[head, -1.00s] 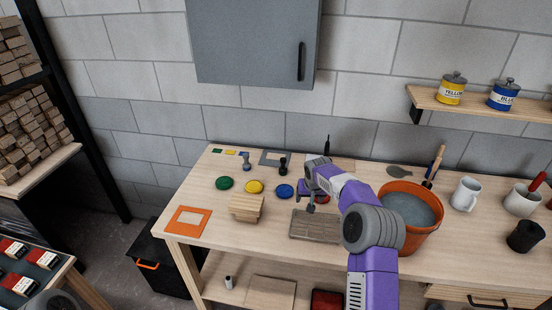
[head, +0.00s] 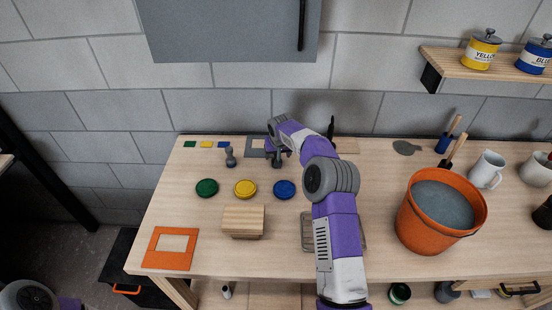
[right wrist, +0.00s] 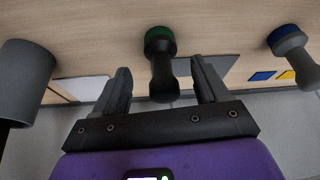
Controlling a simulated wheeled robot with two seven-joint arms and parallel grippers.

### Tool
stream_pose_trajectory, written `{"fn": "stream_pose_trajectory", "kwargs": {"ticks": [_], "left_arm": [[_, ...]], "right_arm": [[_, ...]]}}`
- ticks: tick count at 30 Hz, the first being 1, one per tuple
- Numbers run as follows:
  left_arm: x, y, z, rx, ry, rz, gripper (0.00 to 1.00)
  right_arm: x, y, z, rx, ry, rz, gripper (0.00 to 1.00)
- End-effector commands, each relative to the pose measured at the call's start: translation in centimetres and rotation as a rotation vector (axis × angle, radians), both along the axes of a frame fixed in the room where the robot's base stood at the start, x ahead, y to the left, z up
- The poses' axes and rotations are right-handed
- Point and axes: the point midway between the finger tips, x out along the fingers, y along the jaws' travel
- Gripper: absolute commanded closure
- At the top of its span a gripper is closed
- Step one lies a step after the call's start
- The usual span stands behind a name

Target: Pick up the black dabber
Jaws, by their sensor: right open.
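The black dabber (right wrist: 160,78) stands in the right wrist view between the two fingers of my right gripper (right wrist: 160,64). It has a dark body, a narrower neck and a green band at one end. The fingers are open on either side of it, with a visible gap to each. In the head view the dabber (head: 277,161) shows only in part near the back of the table, beside my right gripper (head: 281,150), which partly covers it. My left gripper is not in view.
A grey-blue dabber (head: 231,157) stands to the left. Green (head: 207,188), yellow (head: 245,189) and blue (head: 285,189) pads lie in front. A wooden block (head: 243,221), an orange frame (head: 171,247) and an orange bucket (head: 425,238) stand nearer. A grey cylinder (right wrist: 24,80) is close by in the wrist view.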

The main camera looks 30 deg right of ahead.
Motion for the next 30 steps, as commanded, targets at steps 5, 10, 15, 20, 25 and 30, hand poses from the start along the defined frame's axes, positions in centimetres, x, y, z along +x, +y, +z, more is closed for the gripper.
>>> {"fn": "stream_pose_trajectory", "kwargs": {"ticks": [5,10,15,20,25,30], "left_arm": [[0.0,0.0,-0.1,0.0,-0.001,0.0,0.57],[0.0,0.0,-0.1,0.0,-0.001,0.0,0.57],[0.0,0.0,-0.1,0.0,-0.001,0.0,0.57],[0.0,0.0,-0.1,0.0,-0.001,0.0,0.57],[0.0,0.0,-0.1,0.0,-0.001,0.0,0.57],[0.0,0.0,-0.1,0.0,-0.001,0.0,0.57]], "right_arm": [[0.9,-0.2,-2.7,0.002,0.001,-0.001,0.26],[1.2,-0.4,-3.3,0.001,0.0,0.0,0.26],[1.2,-0.3,-3.3,0.001,0.0,0.0,0.26],[1.2,-0.3,-3.3,0.001,0.001,0.0,0.51],[1.1,-0.3,-3.3,0.001,0.001,0.0,0.77],[1.2,-0.3,-3.3,0.001,0.0,0.0,0.88]]}}
